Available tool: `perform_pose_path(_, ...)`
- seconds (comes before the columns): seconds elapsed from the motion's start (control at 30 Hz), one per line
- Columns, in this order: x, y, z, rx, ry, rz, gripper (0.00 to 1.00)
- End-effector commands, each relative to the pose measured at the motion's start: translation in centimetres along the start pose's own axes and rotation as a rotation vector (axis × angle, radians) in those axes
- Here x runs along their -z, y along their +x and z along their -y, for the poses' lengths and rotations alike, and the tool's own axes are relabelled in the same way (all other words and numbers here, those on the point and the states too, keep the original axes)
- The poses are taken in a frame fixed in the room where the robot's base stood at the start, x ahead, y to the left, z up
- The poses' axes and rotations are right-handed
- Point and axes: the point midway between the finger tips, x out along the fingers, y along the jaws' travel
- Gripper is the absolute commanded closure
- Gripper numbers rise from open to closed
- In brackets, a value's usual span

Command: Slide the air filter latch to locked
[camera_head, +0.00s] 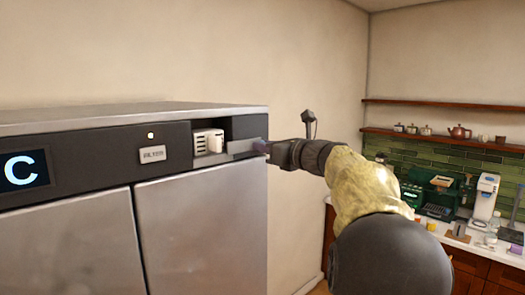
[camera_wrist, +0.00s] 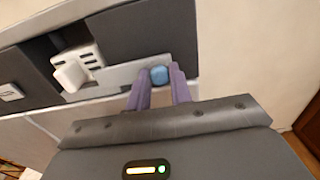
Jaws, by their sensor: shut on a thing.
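The air filter (camera_head: 207,141) is a white slotted block in a dark recess at the upper right of the steel machine's front; it also shows in the wrist view (camera_wrist: 78,69). The latch is a flat grey bar (camera_head: 238,148) along the lower edge of the recess, partly in front of the filter. In the wrist view the bar (camera_wrist: 120,77) carries a blue knob (camera_wrist: 158,75) toward its right end. My gripper (camera_wrist: 160,84) has its two purple fingers shut on this knob. In the head view my gripper (camera_head: 264,146) reaches the bar's right end from the right, and its fingertips are mostly hidden.
A small label plate (camera_head: 152,154) and a blue display (camera_head: 23,170) sit left on the dark panel. Steel doors (camera_head: 203,225) lie below. The space right of the machine is free up to the wall. A counter (camera_head: 480,240) with appliances stands far right.

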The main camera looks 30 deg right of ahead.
Motion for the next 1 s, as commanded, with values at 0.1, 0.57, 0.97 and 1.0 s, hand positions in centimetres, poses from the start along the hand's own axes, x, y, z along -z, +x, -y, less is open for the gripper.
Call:
perform_pose_path(0.1, 0.2, 0.0, -1.4, -0.001, -0.001, 0.001, 1.00)
perform_pose_path(0.57, 0.1, 0.1, -2.1, -0.006, 0.001, -0.001, 0.65)
perform_pose_path(0.97, 0.1, -0.2, -1.9, -0.001, 0.000, 0.001, 0.57)
perform_pose_path(1.0, 0.1, -0.5, -1.9, 0.000, 0.000, 0.001, 0.57)
